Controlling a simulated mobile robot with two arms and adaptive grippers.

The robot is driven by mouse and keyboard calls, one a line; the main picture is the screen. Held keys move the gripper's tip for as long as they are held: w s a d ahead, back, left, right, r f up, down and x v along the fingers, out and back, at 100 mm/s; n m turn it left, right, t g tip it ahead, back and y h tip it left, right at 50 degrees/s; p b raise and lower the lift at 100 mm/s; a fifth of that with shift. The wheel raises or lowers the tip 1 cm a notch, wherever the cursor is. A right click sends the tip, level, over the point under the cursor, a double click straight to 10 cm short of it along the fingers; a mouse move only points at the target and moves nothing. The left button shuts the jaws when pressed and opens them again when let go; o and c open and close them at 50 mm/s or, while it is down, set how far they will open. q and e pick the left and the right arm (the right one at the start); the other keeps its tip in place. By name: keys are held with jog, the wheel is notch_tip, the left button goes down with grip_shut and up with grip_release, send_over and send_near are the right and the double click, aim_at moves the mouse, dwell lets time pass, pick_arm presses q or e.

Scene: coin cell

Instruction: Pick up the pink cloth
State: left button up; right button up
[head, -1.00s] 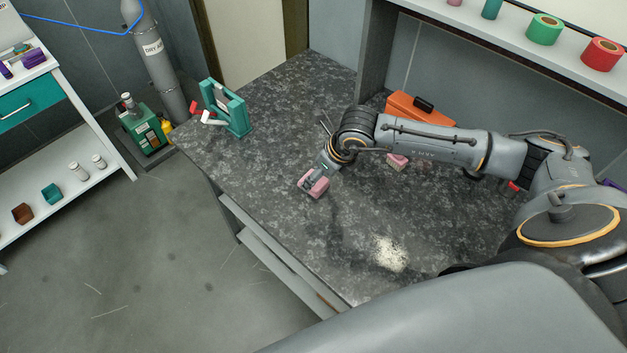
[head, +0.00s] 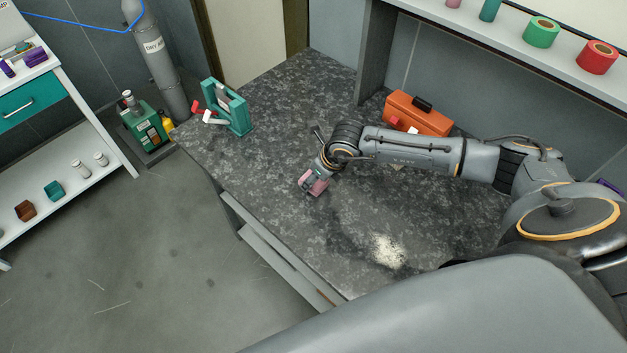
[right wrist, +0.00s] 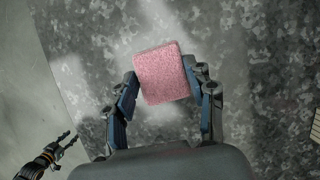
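The pink cloth is a small, thick block-like square. In the head view the pink cloth (head: 316,188) lies near the table's left front edge, partly covered by my right gripper (head: 312,180). In the right wrist view the cloth (right wrist: 162,74) sits between the two fingertips of my right gripper (right wrist: 163,75), slightly turned. The fingers are at its left and right edges, at or very near contact. I cannot tell whether they grip it. My left gripper is not identifiable in the head view.
The speckled dark table (head: 270,110) holds a teal frame (head: 228,108) at its far left and an orange toolbox (head: 418,113) at the back. A shelf with tape rolls (head: 541,32) overhangs the back. The table between is mostly clear.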

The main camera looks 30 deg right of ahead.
dwell(0.3)
jog(key=shift+r+b, duration=0.4)
jog(key=shift+r, duration=0.1)
jog(key=s+a+r+b, duration=0.1)
jog(key=s+a+r, duration=0.1)
jog(key=s+r, duration=0.2)
jog(key=s+a+r+b, duration=0.2)
jog(key=s+r, duration=0.2)
jog(key=s+a+r+b, duration=0.1)
jog(key=s+a+r, duration=0.1)
jog(key=s+r, duration=0.2)
jog(key=shift+s+a+b, duration=0.1)
jog(key=shift+s+b, duration=0.2)
jog(key=shift+b, duration=0.05)
jog(key=o, duration=0.4)
jog(key=c, duration=0.5)
